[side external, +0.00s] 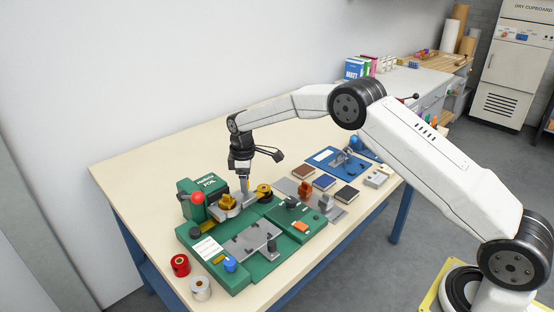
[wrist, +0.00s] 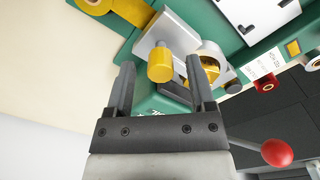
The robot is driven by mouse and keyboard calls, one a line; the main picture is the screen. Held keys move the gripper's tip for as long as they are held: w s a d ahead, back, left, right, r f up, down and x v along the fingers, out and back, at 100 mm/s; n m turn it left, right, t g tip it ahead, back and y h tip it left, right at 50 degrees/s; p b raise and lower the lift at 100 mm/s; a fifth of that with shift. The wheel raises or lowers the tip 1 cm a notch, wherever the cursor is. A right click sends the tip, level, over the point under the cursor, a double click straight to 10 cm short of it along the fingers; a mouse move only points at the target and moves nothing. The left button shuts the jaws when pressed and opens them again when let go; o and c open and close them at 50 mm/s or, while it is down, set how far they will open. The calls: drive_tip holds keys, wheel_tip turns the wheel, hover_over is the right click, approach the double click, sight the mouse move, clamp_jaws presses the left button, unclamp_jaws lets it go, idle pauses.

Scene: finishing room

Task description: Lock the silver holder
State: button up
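A silver holder with a gold knob is mounted on the green foil machine. In the wrist view, its silver plate (wrist: 150,38) and gold knob (wrist: 160,68) lie ahead of my gripper. In the side external view, the gold knob (side external: 228,202) sits above the silver holder (side external: 222,212) at the machine's back left. My gripper (wrist: 160,62) is open, one finger on each side of the gold knob in the picture, with gaps on both sides. In the side external view my gripper (side external: 245,190) points down just right of the knob. Depth to it is unclear.
A red-ball lever (side external: 197,198) stands left of the holder. A gold roll (side external: 264,190) is close to its right. Red (side external: 180,265) and silver (side external: 201,288) rolls stand in front of the machine. Other tools and booklets lie to the right. The back left tabletop is clear.

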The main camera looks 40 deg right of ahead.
drive_tip(key=shift+r, duration=3.9)
drive_tip(key=shift+s, duration=0.1)
drive_tip(key=s+f+m+t, duration=0.2)
drive_tip(key=s+m, duration=0.7)
drive_tip(key=s, duration=2.3)
drive_tip(key=shift+d+t, duration=0.2)
drive_tip(key=shift+t, duration=0.1)
